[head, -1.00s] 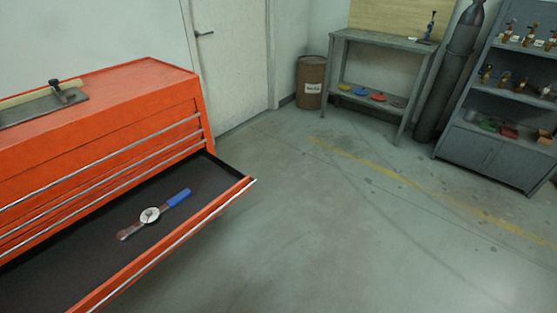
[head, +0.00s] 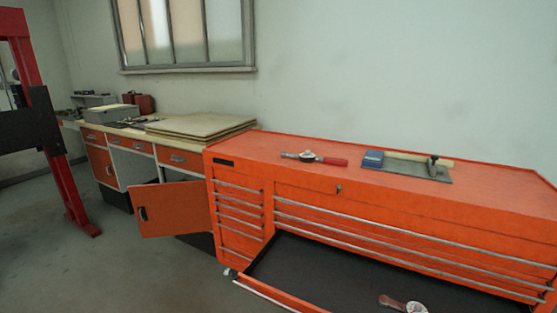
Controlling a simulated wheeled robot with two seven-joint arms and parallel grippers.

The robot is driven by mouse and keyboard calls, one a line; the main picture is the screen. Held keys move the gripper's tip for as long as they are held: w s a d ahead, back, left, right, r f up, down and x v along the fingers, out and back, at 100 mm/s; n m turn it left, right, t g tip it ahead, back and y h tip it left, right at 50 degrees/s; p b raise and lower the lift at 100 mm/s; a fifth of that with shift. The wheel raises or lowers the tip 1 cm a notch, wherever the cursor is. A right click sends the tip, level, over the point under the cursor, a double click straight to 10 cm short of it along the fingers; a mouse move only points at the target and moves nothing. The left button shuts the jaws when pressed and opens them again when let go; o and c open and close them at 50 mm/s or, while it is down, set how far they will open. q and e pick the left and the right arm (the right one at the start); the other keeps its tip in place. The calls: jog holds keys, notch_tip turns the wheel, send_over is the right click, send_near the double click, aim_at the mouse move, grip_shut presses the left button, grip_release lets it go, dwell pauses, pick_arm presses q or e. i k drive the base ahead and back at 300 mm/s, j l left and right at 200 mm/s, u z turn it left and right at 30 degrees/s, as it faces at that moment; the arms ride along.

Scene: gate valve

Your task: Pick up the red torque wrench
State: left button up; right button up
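The red torque wrench (head: 334,161) lies flat on top of the orange tool chest (head: 300,148), near its left part. Its red handle points right, and a round dial head sits left of the handle. Neither of my grippers is in view.
A blue box (head: 373,159) and a grey plate (head: 430,173) with a dark clamp-like tool lie right of the red wrench. The open drawer juts out in front of the chest. A cabinet door (head: 175,209) hangs open to the left. Floor at left (head: 130,270) is clear.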

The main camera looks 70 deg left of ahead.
aim_at(312, 158)
jog(key=u, duration=1.95)
jog(key=z, duration=0.4)
jog(key=j+z, duration=1.35)
